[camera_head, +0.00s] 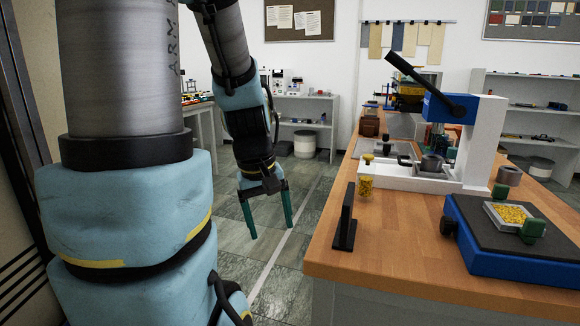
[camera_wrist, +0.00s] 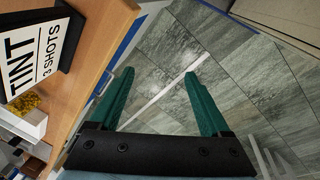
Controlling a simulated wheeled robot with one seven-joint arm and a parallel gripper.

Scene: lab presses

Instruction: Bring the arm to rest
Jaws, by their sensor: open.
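My gripper (camera_head: 267,214) hangs from my folded arm in the head view, to the left of the wooden bench (camera_head: 400,235) and over the open floor. Its two green fingers point down and are spread apart, with nothing between them. In the wrist view my gripper (camera_wrist: 158,95) shows the same two green fingers apart, with grey floor tiles behind them. The bench edge (camera_wrist: 118,50) runs along the left of that view, apart from the fingers.
The floor (camera_head: 300,195) is clear.

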